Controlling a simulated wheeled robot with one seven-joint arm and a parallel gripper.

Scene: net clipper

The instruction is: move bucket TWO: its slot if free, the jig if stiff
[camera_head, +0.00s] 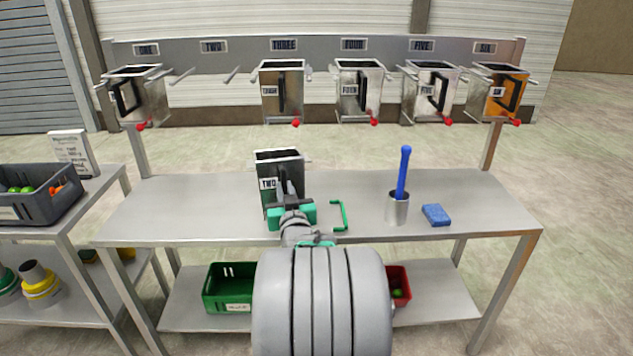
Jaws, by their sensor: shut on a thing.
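Bucket TWO (268,200) is a metal box-shaped bucket with a "TWO" label, upright at the middle of the table. I cannot tell whether its base touches the tabletop. My gripper (291,211), with green jaws, is at its front and shut on it, apparently by the handle, which the gripper partly hides. Slot TWO, under its label (213,47) on the rack, holds no bucket; bare pegs (231,75) stick out there. A thin green bracket (340,215) is on the table right of my gripper; I cannot tell whether it is the jig.
Buckets ONE (150,100), THREE (270,105), FOUR (348,105), FIVE (422,105) and SIX (488,103) hang on the rack. A cup (397,210) with a blue-handled tool and a blue sponge (436,215) stand right on the table (180,215). The table's left part is clear.

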